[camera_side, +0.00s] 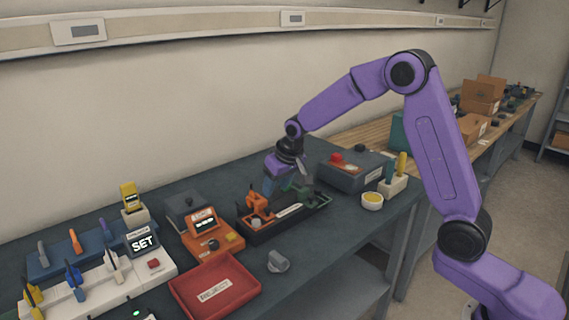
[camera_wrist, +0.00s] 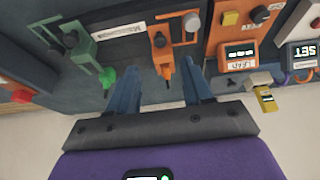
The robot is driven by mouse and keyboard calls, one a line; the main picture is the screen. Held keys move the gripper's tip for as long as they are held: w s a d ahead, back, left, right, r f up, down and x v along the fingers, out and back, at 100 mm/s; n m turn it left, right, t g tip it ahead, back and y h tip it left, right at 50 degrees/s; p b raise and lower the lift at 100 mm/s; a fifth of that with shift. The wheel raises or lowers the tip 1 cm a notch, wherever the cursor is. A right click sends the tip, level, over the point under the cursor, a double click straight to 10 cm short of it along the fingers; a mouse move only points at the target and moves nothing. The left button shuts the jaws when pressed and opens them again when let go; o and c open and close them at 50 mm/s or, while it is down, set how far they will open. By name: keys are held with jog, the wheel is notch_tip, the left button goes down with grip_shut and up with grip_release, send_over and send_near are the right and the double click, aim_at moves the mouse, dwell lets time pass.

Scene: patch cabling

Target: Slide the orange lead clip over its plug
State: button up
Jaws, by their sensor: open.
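The orange lead clip (camera_side: 257,203) stands on the dark rectangular block (camera_side: 283,224) at its left end. In the wrist view the orange clip (camera_wrist: 163,45) has a dark round part in it and a narrow end pointing toward my gripper. I cannot make out its plug separately. My gripper (camera_side: 275,183) is open and hangs over the far side of the block, close to the clip. In the wrist view its two blue fingers (camera_wrist: 162,82) are spread on either side of the clip's narrow end, with nothing held between them.
A green clip (camera_wrist: 82,45) stands on the same block. An orange box with a screen (camera_side: 205,226) and a red tray (camera_side: 214,288) are to the left. A grey box with a red button (camera_side: 352,172) is to the right. A grey knob (camera_side: 278,262) lies in front.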

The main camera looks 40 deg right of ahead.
jog(key=v, duration=0.8)
jog(key=shift+r, duration=0.15)
jog(key=s+a+f+n+g+y, duration=0.1)
jog(key=s+a+n, duration=0.2)
jog(key=s, duration=0.5)
jog(key=s+a+n+g, duration=0.1)
jog(key=s+a+n, duration=0.2)
jog(key=s, duration=0.5)
jog(key=s+d+f+n+g, duration=0.1)
jog(key=s+d+n, duration=0.1)
jog(key=s, duration=0.9)
jog(key=s+d+f+n+g, duration=0.1)
jog(key=s+n, duration=0.3)
jog(key=s, duration=0.7)
jog(key=shift+s+d+f+n+h, duration=0.2)
jog(key=shift+d+f+n+h, duration=0.1)
jog(key=shift+d+f, duration=0.5)
